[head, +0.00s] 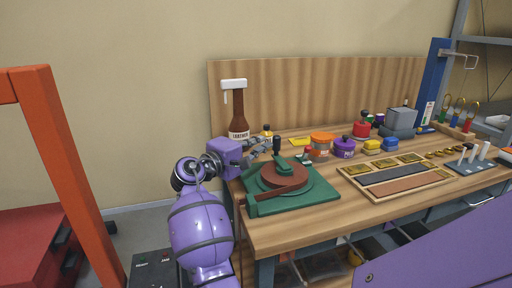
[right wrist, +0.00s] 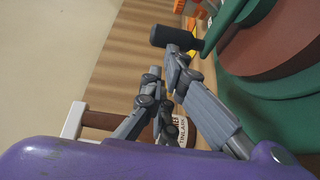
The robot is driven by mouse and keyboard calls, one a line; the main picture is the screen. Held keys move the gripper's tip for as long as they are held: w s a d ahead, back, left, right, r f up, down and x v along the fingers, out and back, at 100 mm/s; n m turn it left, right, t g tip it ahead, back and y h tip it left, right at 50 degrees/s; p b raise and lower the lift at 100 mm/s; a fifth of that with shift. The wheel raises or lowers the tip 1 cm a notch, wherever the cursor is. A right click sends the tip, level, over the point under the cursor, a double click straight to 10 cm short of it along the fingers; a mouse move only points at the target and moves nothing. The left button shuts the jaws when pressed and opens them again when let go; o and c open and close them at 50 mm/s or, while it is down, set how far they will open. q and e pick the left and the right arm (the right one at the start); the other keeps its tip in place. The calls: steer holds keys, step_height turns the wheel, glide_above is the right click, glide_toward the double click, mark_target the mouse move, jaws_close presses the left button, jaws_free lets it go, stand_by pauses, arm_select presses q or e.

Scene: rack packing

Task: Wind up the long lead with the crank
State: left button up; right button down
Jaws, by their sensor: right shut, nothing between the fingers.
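A winder with a green base (head: 322,196) stands at the table's left end. A reddish-brown drum (head: 285,179) sits on it, with a green crank arm above and an upright black crank knob (head: 276,145). A brown strip (head: 282,193), which may be the lead, runs from the drum's front toward the base's left corner. My right gripper (head: 264,145) is shut and empty beside the knob, on its left. In the right wrist view the black knob (right wrist: 172,37) is close to my fingertips (right wrist: 164,62); contact cannot be told. My left gripper is out of view.
A brown bottle with a white pump (head: 238,115) stands behind my right gripper. Orange (head: 321,145) and purple (head: 344,148) tubs stand right of the winder. A wooden tray (head: 400,192) lies further right. A wooden back panel (head: 310,95) rises behind the table.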

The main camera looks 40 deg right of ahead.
steer(key=shift+w+d+f+m+g, duration=0.2)
steer(key=shift+d+m+g, duration=0.3)
steer(key=shift+g, duration=0.3)
steer(key=shift+d+r+m+g, duration=0.1)
steer(key=shift+d+m+g, duration=0.3)
steer(key=shift+g, duration=0.2)
steer(key=shift+s+d+r, duration=0.15)
steer(key=shift+s+d, duration=0.25)
steer(key=shift+d, duration=0.25)
steer(key=shift+s+d, duration=0.1)
steer(key=shift+d, duration=0.4)
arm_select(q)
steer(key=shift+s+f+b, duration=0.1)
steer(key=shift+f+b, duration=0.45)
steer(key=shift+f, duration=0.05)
arm_select(e)
steer(key=shift+s+d+m+g, duration=0.2)
steer(key=shift+d+m+g, duration=0.45)
steer(key=shift+g, duration=0.45)
steer(key=shift+a, duration=0.1)
